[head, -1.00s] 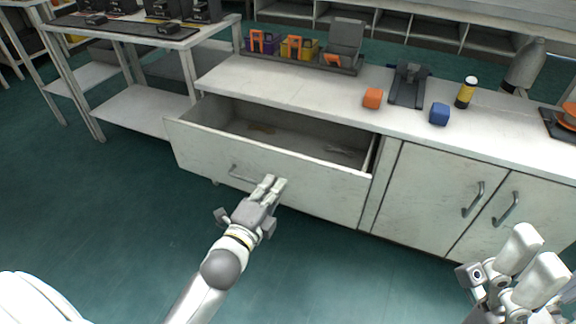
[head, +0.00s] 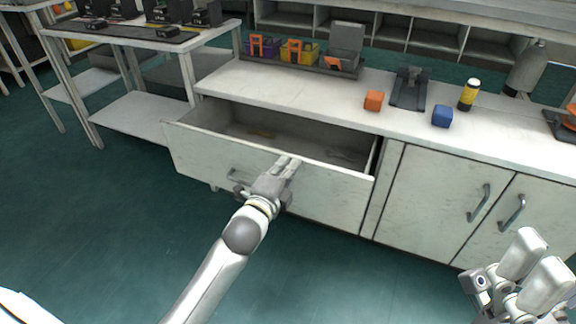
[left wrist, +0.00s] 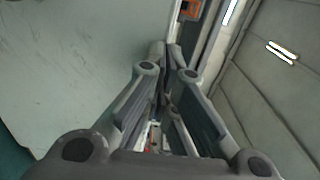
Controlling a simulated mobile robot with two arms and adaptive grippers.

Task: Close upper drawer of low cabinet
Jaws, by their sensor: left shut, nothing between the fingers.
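The upper drawer (head: 205,155) of the low cabinet (head: 430,195) stands pulled out, its inside showing behind the white front. A bar handle sits on the drawer front, partly hidden by my left gripper. My left gripper (head: 290,165) is shut and empty, with its fingertips at the upper part of the drawer front; I cannot tell whether they touch it. In the left wrist view the shut fingers (left wrist: 165,60) point along a pale panel. My right gripper (head: 535,265) is at the lower right, in front of the cabinet doors and away from the drawer; its fingers appear apart.
The counter above holds an orange cube (head: 374,101), a blue cube (head: 442,116), a yellow-black bottle (head: 468,94), a dark stand (head: 410,88) and a bin rack (head: 300,58). A shelving table (head: 140,108) stands at left. The floor before the drawer is clear.

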